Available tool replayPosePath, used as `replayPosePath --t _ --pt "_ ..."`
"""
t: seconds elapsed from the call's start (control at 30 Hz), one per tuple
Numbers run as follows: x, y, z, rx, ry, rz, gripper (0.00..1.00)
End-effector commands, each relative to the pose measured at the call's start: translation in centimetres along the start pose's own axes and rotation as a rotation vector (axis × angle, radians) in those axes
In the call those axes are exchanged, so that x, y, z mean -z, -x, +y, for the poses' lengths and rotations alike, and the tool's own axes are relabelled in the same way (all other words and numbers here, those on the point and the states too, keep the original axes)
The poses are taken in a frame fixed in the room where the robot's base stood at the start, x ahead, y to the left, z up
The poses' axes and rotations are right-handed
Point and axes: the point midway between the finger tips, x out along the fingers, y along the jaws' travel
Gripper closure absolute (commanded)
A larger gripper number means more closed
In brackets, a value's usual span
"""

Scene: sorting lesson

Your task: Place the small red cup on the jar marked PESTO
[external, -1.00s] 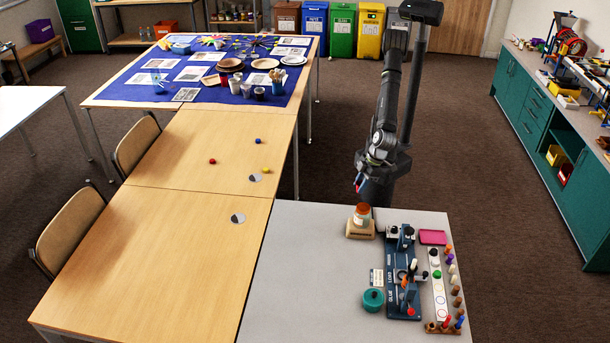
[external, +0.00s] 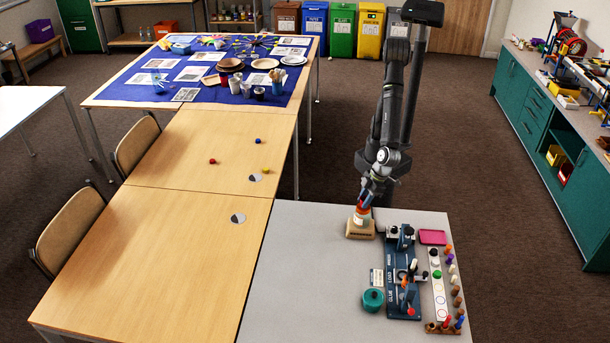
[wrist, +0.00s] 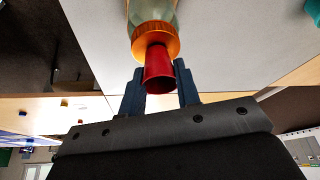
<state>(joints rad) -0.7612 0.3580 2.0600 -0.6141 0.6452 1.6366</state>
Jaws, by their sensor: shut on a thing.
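The small red cup (wrist: 158,72) is held between the two dark blue fingers of my gripper (wrist: 160,86) in the wrist view. Its narrower end points at the orange lid (wrist: 156,40) of a glass jar (wrist: 152,10). The cup overlaps the lid's edge in that view; I cannot tell whether they touch. In the external view my gripper (external: 366,198) is right above the jar (external: 360,218), which stands on a wooden block (external: 360,232) at the grey table's back edge. Small lettering on the block cannot be read, and the gripper hides most of the lid.
A blue fixture (external: 404,270) with clamps stands right of the block, beside a white strip of coloured pegs (external: 438,285). A pink tray (external: 432,237) and a teal round container (external: 372,299) are nearby. The grey table's left part (external: 300,270) is clear.

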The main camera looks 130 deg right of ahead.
Motion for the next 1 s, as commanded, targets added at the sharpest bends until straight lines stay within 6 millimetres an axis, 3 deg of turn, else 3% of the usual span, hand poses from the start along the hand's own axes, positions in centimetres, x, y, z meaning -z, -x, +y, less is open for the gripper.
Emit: replayPosePath --t 0.07,0.1,0.2,0.63,1.0 --pt "-0.1 -0.3 0.0 -0.002 0.001 0.0 0.91" --pt "-0.1 -0.3 0.0 -0.001 0.001 0.0 0.66" --pt "-0.1 -0.2 0.0 -0.001 0.001 0.0 0.48" --pt "0.1 0.6 -0.1 0.002 0.001 0.001 0.48" --pt "0.0 6.9 -0.1 0.006 0.001 0.002 0.48"
